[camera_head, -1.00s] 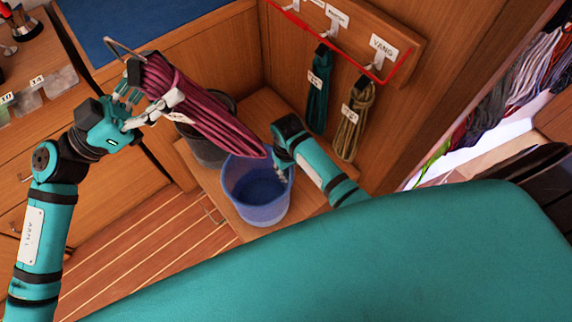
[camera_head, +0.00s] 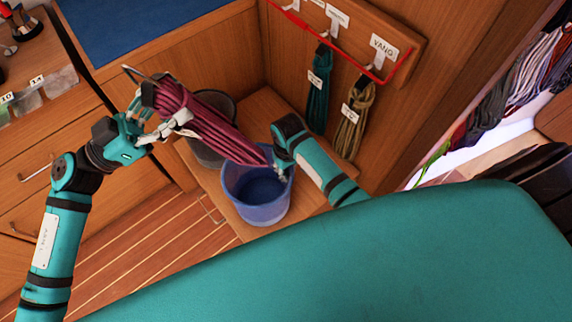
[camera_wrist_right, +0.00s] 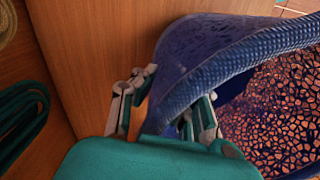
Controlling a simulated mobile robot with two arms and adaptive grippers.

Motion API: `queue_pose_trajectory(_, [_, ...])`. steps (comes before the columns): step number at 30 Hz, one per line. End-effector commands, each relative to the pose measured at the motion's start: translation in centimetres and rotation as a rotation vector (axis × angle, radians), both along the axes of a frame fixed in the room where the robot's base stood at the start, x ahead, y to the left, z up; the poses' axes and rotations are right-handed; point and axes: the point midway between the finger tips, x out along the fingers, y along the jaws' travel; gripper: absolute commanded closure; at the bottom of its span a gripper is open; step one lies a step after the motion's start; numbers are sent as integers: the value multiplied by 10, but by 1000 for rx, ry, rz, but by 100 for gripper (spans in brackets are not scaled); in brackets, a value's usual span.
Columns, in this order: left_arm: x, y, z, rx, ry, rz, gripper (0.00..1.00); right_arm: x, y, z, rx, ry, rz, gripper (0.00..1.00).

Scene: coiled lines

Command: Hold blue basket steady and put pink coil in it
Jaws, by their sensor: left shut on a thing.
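The pink coil (camera_head: 208,130) is a long bundle held slantwise, its lower right end over or in front of the far rim of the blue basket (camera_head: 257,205). My left gripper (camera_head: 165,124) is shut on the coil near its upper left part. The basket stands upright and its visible inside is empty. My right gripper (camera_head: 281,168) is at the basket's right rim. In the right wrist view, its fingers (camera_wrist_right: 168,108) lie on both sides of the basket wall (camera_wrist_right: 205,82); whether they press on it is unclear.
A dark grey bin (camera_head: 208,152) stands behind the basket, partly covered by the coil. A teal coil (camera_head: 319,90) and a tan coil (camera_head: 352,125) hang from the hook rail (camera_head: 330,42). Wooden drawers (camera_head: 40,165) are at the left.

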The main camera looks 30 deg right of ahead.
Motion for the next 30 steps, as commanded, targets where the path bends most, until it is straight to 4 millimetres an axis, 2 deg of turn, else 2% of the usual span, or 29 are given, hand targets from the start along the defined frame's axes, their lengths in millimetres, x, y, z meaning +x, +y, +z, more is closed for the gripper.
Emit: queue_pose_trajectory(30, [0, 0, -66, -3, 0, 0, 100, 0, 0, 0, 0, -1, 0, 100])
